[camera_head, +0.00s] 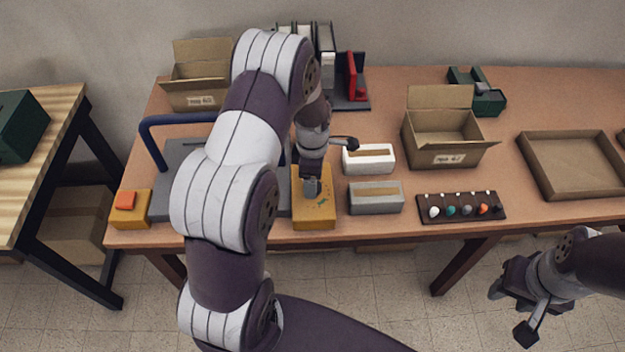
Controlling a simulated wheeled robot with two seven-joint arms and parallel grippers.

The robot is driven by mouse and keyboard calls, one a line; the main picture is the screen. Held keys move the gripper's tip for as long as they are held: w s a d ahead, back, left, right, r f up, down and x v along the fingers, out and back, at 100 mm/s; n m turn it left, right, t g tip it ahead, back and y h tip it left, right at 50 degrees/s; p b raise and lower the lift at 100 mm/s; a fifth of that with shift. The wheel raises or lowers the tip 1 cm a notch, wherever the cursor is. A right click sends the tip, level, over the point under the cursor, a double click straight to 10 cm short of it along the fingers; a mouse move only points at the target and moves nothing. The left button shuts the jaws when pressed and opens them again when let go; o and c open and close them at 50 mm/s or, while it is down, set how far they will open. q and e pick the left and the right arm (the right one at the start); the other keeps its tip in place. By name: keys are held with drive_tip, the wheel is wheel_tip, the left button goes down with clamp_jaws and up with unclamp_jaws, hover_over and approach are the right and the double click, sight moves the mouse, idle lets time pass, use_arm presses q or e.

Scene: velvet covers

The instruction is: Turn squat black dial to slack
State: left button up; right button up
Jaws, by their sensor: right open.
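A yellow box (314,223) with small green and dark marks on its top stands at the table's front edge, left of centre. My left gripper (312,188) points down at the upper part of this box, with its tips at or just above the top. The squat black dial cannot be made out; the gripper and arm cover that part of the box. Whether the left fingers are open or shut on something cannot be told. My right gripper (512,311) is open and empty at the lower right, in front of the table and over the floor.
A white box (368,159) and a grey box (376,198) stand close right of the yellow box. A dark strip with several coloured knobs (463,208) lies farther right. A grey plate with a blue bar (152,150) and an orange-buttoned box (130,205) are left. Cardboard boxes (443,138) stand behind.

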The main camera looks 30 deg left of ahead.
use_arm(q)
wheel_tip(320, 180, up, 11)
drive_tip(key=b, duration=0.1)
drive_tip(key=shift+f, duration=0.1)
idle(0.3)
